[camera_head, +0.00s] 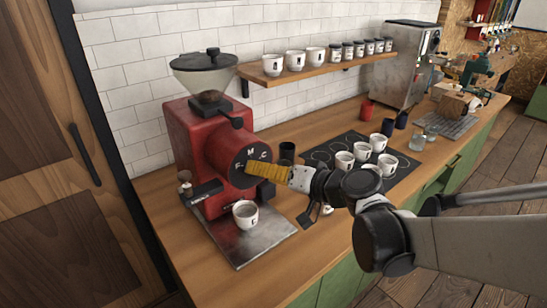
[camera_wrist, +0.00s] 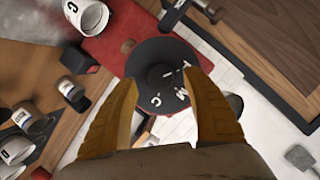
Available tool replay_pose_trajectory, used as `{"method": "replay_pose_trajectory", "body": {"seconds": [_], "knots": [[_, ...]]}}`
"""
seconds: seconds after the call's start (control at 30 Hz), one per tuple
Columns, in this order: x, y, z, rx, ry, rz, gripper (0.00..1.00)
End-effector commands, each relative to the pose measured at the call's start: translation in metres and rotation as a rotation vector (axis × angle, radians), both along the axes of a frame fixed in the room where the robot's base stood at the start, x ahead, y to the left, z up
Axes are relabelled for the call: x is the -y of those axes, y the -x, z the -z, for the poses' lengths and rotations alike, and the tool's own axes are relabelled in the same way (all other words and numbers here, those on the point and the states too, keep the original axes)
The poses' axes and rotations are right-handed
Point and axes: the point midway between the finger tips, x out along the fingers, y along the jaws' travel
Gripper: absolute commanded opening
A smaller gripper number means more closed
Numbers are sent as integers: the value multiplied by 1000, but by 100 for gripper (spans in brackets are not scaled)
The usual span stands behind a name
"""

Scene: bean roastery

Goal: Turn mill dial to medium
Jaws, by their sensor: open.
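The red mill (camera_head: 190,135) stands on the wooden counter against the tiled wall. Its round black dial (camera_head: 232,149) faces my arm and bears the white letters F, M and C. The dial also shows in the wrist view (camera_wrist: 158,72). Its setting is not readable. My gripper (camera_head: 249,169) has yellow fingers and is at the dial's face, covering its lower right part in the head view. In the wrist view my gripper (camera_wrist: 168,82) is open, one finger on each side of the dial's middle. I cannot tell whether the fingers touch it.
A white cup (camera_head: 245,214) stands on the metal tray (camera_head: 262,243) below the dial. A dark canister (camera_head: 287,151) is just right of the mill. Several cups stand on a black mat (camera_head: 325,149) further right. A wooden shelf (camera_head: 335,66) with cups and jars hangs above.

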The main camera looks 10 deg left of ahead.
Motion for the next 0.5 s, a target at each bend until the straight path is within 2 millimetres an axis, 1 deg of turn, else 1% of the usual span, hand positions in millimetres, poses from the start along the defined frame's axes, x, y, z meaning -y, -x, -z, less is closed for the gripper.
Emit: {"method": "replay_pose_trajectory", "body": {"seconds": [0.03, 0.1, 0.2, 0.5], "knots": [[-7, -4, 4, 0, 1, -2, 58], [-14, -8, 6, 0, 1, -2, 58], [-20, -12, 7, 0, 0, 0, 58], [-22, -13, 7, -1, 0, 0, 58]]}}
